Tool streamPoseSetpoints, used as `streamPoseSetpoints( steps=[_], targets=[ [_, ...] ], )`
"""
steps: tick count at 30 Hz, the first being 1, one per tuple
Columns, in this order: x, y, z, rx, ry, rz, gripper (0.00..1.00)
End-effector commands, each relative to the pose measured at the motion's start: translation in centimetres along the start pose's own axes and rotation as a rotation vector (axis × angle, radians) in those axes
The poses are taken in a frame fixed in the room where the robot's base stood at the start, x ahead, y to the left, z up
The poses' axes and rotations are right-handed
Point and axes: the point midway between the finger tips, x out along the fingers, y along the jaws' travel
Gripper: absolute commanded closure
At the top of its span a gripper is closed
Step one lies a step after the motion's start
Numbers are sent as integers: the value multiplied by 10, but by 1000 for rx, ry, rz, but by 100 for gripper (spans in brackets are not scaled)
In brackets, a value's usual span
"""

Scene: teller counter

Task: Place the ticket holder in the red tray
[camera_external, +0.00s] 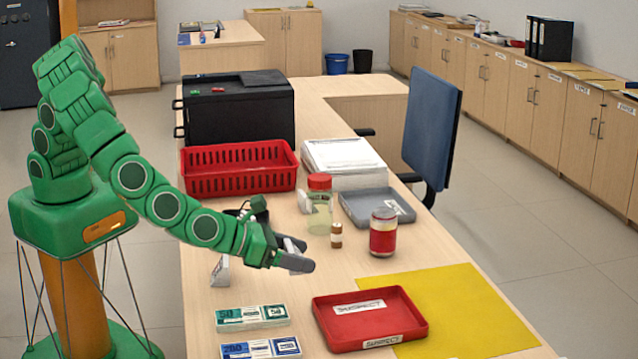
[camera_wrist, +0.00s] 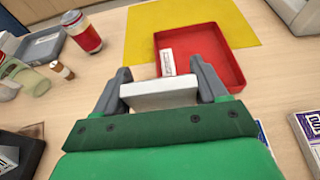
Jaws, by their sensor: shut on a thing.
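The red tray (camera_external: 402,312) lies at the front of the counter, partly on a yellow mat, with a white "SUSPECT" label inside it and another on its front rim. My gripper (camera_external: 303,256) is shut on a whitish block, which I take to be the ticket holder (camera_wrist: 160,94). The wrist view shows the block lying across between both fingers, with the red tray (camera_wrist: 215,62) just beyond and slightly right. In the external view, my gripper is above the counter, behind and left of the tray, and the block is mostly hidden by the fingers.
The yellow mat (camera_external: 460,305) extends right of the tray. Banknote bundles (camera_external: 252,317) lie left of it. A red-lidded jar (camera_external: 319,215), a small brown bottle (camera_external: 336,236), a red-labelled jar (camera_external: 383,235) and a grey tray (camera_external: 375,207) stand behind. A red basket (camera_external: 238,168) is farther back.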

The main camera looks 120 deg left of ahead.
Motion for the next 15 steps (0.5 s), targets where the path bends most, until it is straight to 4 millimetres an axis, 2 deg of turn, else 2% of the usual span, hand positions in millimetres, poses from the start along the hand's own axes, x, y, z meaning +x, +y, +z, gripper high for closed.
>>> streamPoseSetpoints(
  steps=[9, 15],
  targets=[
    [31, -25, -6, -1, 2, -2, 59],
    [49, -35, -14, 3, 1, 2, 59]
  ],
)
